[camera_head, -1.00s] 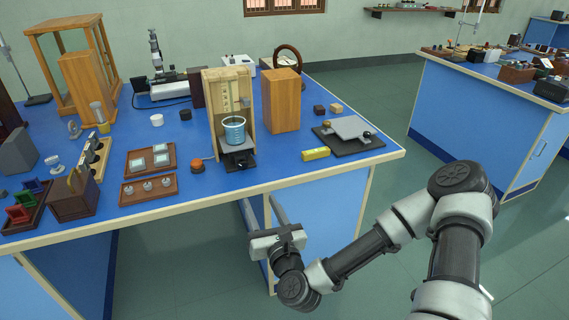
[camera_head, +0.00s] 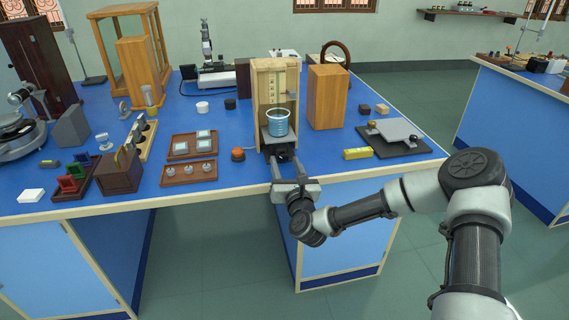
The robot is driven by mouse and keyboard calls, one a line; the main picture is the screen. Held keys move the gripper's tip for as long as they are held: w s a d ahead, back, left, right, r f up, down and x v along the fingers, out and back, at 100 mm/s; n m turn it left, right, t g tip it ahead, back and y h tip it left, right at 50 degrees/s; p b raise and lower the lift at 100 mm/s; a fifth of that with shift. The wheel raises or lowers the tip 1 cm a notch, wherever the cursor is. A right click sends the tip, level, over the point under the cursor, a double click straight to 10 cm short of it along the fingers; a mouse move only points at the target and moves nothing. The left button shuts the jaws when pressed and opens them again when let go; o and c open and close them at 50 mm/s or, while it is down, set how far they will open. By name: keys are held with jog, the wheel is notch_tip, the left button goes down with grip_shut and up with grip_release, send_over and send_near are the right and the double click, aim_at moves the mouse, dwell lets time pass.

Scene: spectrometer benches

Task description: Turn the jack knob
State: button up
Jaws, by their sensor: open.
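A wooden stand (camera_head: 263,92) holds a glass beaker of blue liquid (camera_head: 278,124) on a small dark jack (camera_head: 268,141). The jack's black knob (camera_head: 284,155) faces the front edge of the blue bench. My gripper (camera_head: 287,163) is at the bench's front edge, just in front of the jack. Its two fingers are apart and point at the jack, one to each side of the knob. I cannot tell whether they touch the knob.
An orange button (camera_head: 238,154) and a tray with small weights (camera_head: 190,173) lie to the left. A yellow level (camera_head: 357,153) and a black plate device (camera_head: 395,148) lie to the right. A wooden block (camera_head: 327,97) stands beside the stand.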

jog(key=shift+x, duration=0.9)
jog(key=shift+c, duration=0.4)
jog(key=c, duration=1)
jog(key=shift+n, duration=0.3)
jog(key=n+b, duration=0.1)
jog(key=n, duration=0.2)
jog(key=shift+f+n+b, duration=0.1)
jog(key=shift+n+b, duration=0.3)
jog(key=n+b, duration=0.1)
jog(key=n, duration=0.3)
jog(key=shift+n, duration=0.4)
